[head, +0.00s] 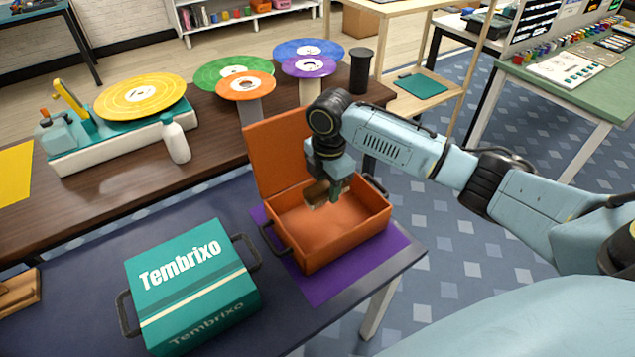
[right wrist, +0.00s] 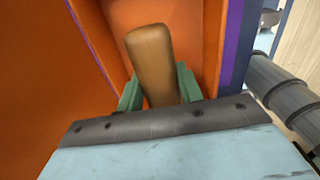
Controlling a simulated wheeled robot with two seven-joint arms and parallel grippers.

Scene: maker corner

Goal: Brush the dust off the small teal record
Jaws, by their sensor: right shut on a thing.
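My right gripper (head: 328,191) is inside the open orange case (head: 345,238), over its floor. It is shut on a brown wooden piece (head: 316,194), which looks like a brush handle. In the right wrist view the piece (right wrist: 152,58) stands between the green fingers, with orange case walls around it. Its lower end is hidden, so I cannot tell whether it touches the case floor. I see no small teal record. A closed teal case (head: 190,285) marked "Tembrixo" stands left of the orange one. My left gripper is not in view.
The orange case stands on a purple mat (head: 335,288) near the right edge of the dark table (head: 85,245). Behind, a brown bench (head: 215,150) holds a turntable with a yellow record (head: 140,97), a white bottle (head: 175,142), several raised records and a black cylinder (head: 360,70).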

